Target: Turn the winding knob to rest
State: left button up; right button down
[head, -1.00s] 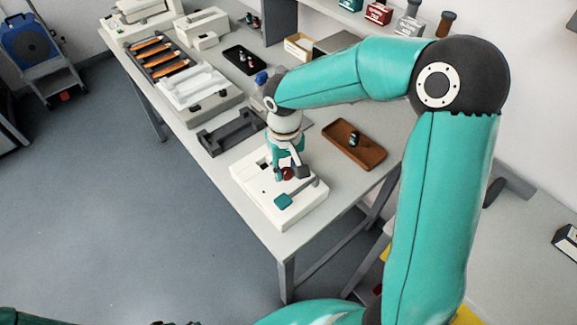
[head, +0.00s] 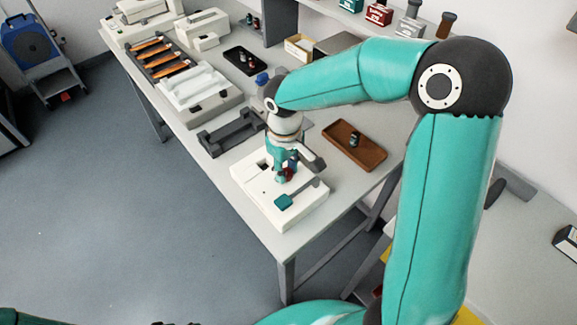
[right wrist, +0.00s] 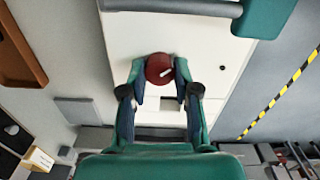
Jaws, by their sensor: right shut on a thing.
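The winding knob (right wrist: 159,68) is a dark red round knob with a short white mark, slanted in the right wrist view. It sits on top of a white device (right wrist: 125,30) and shows as a small red spot in the head view (head: 286,174). My right gripper (right wrist: 160,73) is shut on the knob, one finger on each side of it. In the head view my right gripper (head: 284,172) points down onto the white device (head: 301,215) at the near end of the bench.
The device carries a grey bar with a teal handle (head: 284,201) close to the gripper. A brown tray (head: 369,153) with a small dark item lies to the right. A dark grey cradle (head: 232,136) stands behind the device.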

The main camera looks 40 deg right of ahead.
aim_at(286, 171)
jog(key=c, duration=0.8)
grip_release()
jog(key=shift+c, duration=0.2)
notch_tip(286, 171, up, 12)
jog(key=shift+a, duration=0.1)
